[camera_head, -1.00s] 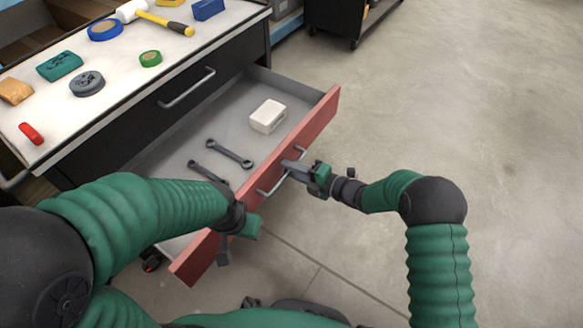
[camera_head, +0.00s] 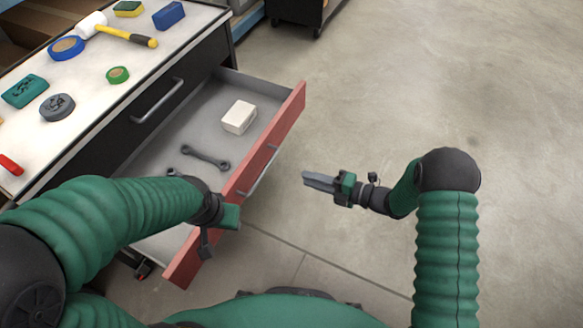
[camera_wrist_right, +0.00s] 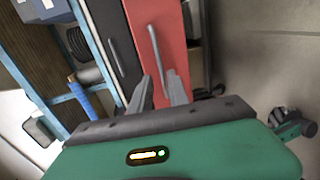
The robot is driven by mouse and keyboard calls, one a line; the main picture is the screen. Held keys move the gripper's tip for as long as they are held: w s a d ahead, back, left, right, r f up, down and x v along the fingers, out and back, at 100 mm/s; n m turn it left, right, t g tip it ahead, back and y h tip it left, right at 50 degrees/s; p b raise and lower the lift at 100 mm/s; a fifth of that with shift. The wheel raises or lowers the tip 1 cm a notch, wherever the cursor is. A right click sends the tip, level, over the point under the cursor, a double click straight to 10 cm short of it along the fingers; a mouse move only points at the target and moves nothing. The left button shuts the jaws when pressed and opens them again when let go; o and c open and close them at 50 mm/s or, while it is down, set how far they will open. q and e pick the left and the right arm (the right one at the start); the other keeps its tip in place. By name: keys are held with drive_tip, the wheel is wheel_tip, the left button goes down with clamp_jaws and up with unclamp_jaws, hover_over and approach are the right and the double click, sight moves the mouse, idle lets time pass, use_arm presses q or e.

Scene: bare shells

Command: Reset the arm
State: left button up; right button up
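My right gripper (camera_head: 318,181) hangs over the floor to the right of the open drawer, apart from the red drawer front (camera_head: 283,128). In the right wrist view its two fingers (camera_wrist_right: 160,88) stand apart with nothing between them, and the silver drawer handle (camera_wrist_right: 158,50) shows beyond them on the red front. My left gripper (camera_head: 212,238) is at the near part of the drawer, close to the red front. Whether its fingers are open or shut is not clear.
The pulled-out drawer (camera_head: 175,211) holds a white box (camera_head: 239,117) and dark wrenches (camera_head: 205,158). The bench top (camera_head: 90,84) carries a mallet (camera_head: 126,36), tape rolls and small blocks. A dark wheeled cart (camera_head: 297,12) stands at the back. The floor on the right is clear.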

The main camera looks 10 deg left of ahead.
drive_tip(key=shift+s+d+r, duration=0.1)
drive_tip(key=shift+s+d, duration=0.2)
drive_tip(key=shift+d, duration=0.35)
